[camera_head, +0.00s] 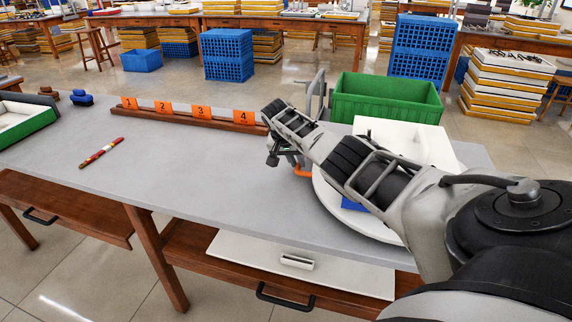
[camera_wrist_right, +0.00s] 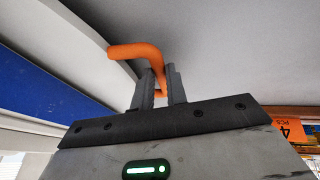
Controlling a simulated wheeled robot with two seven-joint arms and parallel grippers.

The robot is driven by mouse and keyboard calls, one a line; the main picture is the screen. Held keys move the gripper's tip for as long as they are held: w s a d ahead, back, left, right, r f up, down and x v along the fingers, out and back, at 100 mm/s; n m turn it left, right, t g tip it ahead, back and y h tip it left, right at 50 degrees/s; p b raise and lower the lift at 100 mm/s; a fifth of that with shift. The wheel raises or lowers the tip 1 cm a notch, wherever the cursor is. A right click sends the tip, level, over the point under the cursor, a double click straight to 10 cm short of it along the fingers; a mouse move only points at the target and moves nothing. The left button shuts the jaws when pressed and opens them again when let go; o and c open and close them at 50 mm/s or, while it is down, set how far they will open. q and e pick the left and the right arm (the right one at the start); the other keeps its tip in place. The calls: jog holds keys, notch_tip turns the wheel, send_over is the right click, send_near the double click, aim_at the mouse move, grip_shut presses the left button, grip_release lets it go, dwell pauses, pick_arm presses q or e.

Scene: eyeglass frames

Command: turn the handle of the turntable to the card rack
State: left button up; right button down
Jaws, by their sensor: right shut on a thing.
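The turntable (camera_head: 332,196) is a white disc on the right part of the grey table, partly hidden under my right arm. Its orange handle (camera_head: 303,172) sticks out at the left edge of the disc. My right gripper (camera_head: 284,160) is shut on the handle; in the right wrist view the bent orange handle (camera_wrist_right: 134,51) passes between the two fingertips (camera_wrist_right: 156,88). The card rack (camera_head: 190,119) is a long brown wooden strip with several orange numbered cards, left of the handle. Its right end is close to my right gripper. My left gripper is out of view.
A white block (camera_head: 434,143) and a blue piece (camera_head: 352,205) are on the turntable. A green crate (camera_head: 385,105) stands behind it. A red and yellow stick (camera_head: 101,152) lies at the left. The table's middle, in front of the rack, is clear.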

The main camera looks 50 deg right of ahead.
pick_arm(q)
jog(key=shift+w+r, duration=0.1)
pick_arm(e)
jog(key=shift+w+d, duration=0.2)
jog(key=shift+d, duration=0.1)
jog(key=c, duration=1.4)
grip_release()
jog(key=shift+r, duration=0.1)
jog(key=shift+a+r, duration=0.15)
jog(key=shift+r, duration=0.1)
pick_arm(q)
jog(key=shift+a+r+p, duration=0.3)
jog(key=shift+p, duration=0.85)
pick_arm(e)
jog(key=v, duration=1.5)
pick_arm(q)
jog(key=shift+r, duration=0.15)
pick_arm(e)
jog(key=shift+a, duration=0.1)
